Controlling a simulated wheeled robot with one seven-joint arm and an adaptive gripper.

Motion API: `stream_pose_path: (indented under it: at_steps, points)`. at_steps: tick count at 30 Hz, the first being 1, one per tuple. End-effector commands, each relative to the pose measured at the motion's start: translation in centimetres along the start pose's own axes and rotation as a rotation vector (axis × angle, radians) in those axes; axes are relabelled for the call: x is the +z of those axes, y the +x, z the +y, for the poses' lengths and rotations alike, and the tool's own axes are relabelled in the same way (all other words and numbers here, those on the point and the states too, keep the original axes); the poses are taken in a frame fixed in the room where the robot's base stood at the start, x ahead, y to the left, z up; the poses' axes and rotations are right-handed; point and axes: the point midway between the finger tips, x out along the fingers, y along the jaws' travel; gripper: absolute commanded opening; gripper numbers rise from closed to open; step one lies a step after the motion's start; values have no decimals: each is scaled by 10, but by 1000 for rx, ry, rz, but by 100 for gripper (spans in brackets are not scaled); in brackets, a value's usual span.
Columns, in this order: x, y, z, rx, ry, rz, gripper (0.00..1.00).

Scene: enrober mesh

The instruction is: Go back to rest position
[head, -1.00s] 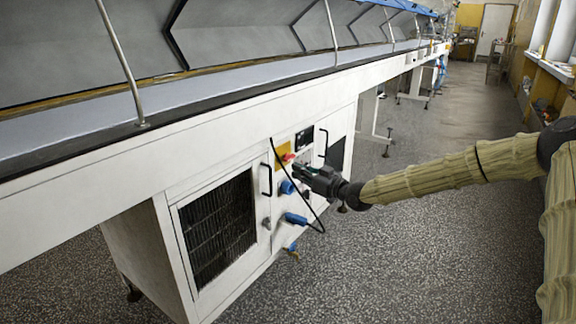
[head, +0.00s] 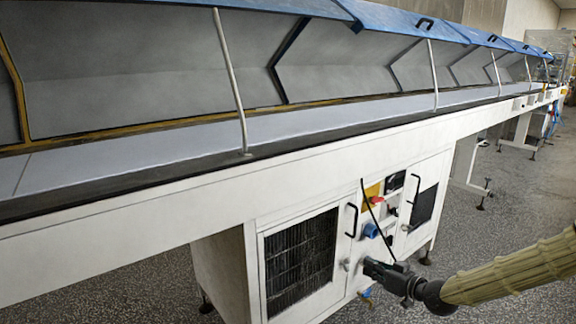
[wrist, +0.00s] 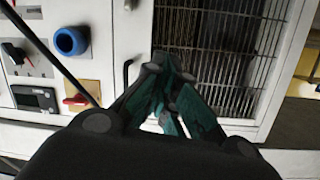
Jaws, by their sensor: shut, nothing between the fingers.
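My gripper (head: 372,268) is in front of the white machine cabinet (head: 247,262), low and to the right in the head view. In the wrist view its fingers (wrist: 163,95) are together with nothing between them, pointing at the cabinet front near the black grille (wrist: 215,45). My arm, in a ribbed tan sleeve, comes in from the right edge of the head view. The gripper looks apart from the panel, though the exact gap is hard to judge.
The panel has a red switch on a yellow plate (head: 374,193), a blue socket (head: 370,230), black handles (head: 352,220) and a hanging black cable (head: 378,218). The long conveyor (head: 180,158) with raised lids runs above. Speckled floor (head: 500,235) lies open to the right.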

Motion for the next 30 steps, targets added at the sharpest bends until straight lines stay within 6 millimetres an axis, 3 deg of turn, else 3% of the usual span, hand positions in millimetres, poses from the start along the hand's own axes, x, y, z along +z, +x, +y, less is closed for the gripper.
stream_pose_path:
  at_steps: [1, 7, 14, 21, 30]
  points:
    - [27, 3, -15, -4, 29, -51, 0]
    - [124, -3, -64, 17, 151, -243, 0]
    - [229, -37, -114, 76, 261, -471, 0]
    - [325, -99, -158, 176, 342, -711, 0]
    - [411, -204, -197, 344, 380, -993, 0]
